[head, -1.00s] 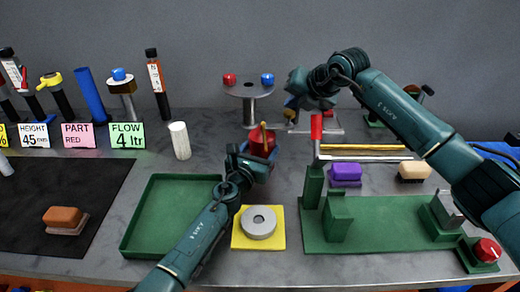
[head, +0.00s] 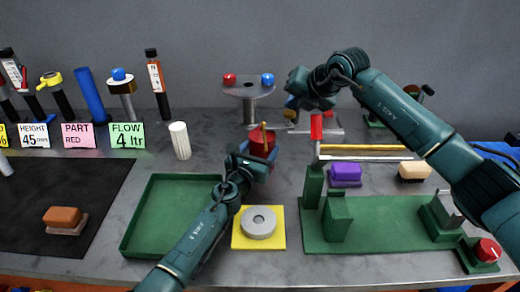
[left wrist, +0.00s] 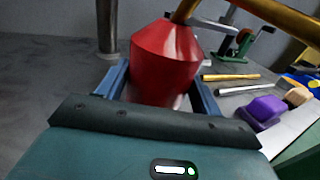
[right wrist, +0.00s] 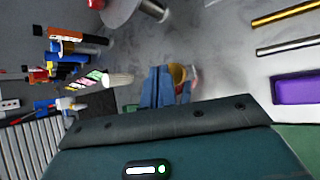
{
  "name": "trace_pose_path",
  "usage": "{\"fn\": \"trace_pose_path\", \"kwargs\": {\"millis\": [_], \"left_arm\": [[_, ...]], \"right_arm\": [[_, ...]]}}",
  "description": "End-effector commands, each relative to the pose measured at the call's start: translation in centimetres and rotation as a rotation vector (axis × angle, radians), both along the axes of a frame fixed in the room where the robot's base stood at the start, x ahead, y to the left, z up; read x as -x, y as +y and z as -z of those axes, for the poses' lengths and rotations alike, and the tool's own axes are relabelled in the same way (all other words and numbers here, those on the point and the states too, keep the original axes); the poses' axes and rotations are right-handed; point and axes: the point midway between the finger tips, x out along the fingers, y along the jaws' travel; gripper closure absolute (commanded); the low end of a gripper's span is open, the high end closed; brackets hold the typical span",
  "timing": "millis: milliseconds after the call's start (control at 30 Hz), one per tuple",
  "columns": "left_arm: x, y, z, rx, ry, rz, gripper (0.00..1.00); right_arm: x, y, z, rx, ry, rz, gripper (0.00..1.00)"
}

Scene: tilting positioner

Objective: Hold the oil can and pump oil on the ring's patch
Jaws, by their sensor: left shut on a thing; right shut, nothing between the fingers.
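A red oil can (head: 262,142) with a gold spout stands out between the blue fingers of my left gripper (head: 264,156). In the left wrist view my gripper is shut around the red body of the can (left wrist: 165,62), and the spout runs to the upper right. A grey ring (head: 258,222) lies flat on a yellow pad (head: 237,241), nearer the front edge than the can. I cannot make out a patch on the ring. My right gripper (head: 292,109) is shut and empty, up behind and right of the can. Its blue fingers show in the right wrist view (right wrist: 158,88).
A green tray (head: 131,228) lies left of the pad. A green fixture base (head: 385,235) with upright blocks and a red knob (head: 486,250) stands to the right. A round stand (head: 248,90) with red and blue knobs is behind the can. Purple (head: 345,174) and tan (head: 414,171) brushes lie to the right.

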Motion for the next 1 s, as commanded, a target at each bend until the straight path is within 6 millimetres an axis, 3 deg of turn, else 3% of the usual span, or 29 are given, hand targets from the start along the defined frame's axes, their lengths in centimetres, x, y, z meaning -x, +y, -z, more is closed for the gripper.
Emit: {"fn": "trace_pose_path", "kwargs": {"millis": [1000], "left_arm": [[0.0, -0.1, -0.1, 0.001, -0.002, 0.001, 0.72]], "right_arm": [[0.0, 0.0, 1.4, 0.002, 0.001, 0.001, 1.00]]}}
